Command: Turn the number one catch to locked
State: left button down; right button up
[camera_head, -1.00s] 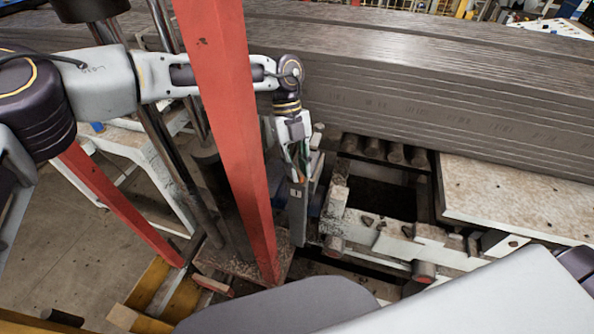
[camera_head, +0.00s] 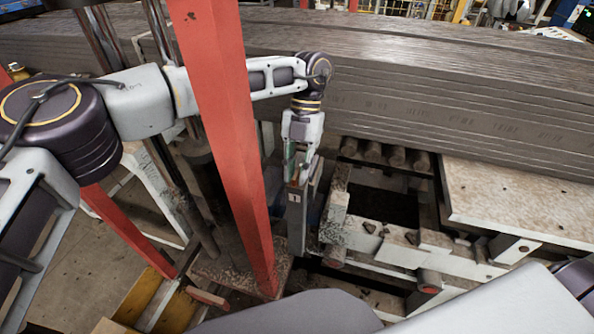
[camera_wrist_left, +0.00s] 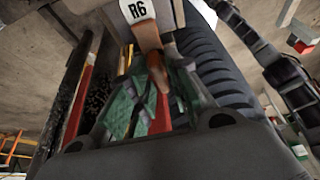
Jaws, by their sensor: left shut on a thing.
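The number one catch shows as a small brown lever (camera_wrist_left: 157,72) in the left wrist view, between the green finger pads. In the head view a grey upright post with a white label reading 1 (camera_head: 294,198) stands at the centre. My left gripper (camera_head: 294,178) points down at the top of this post, just above the label. In the left wrist view my left gripper (camera_wrist_left: 154,92) is shut on the lever. The fingers hide much of the catch, and its turned position cannot be told. My right gripper is not in view.
A red slanted beam (camera_head: 232,140) stands in front of my left forearm. A long stack of grey boards (camera_head: 430,95) lies behind. A white machine frame (camera_head: 400,240) is right of the post, with a pale tabletop (camera_head: 520,200) beyond.

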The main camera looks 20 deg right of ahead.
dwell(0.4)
pick_arm(q)
jog(key=c, duration=1.5)
grip_release()
jog(key=shift+r, duration=0.1)
jog(key=shift+v, duration=3.65)
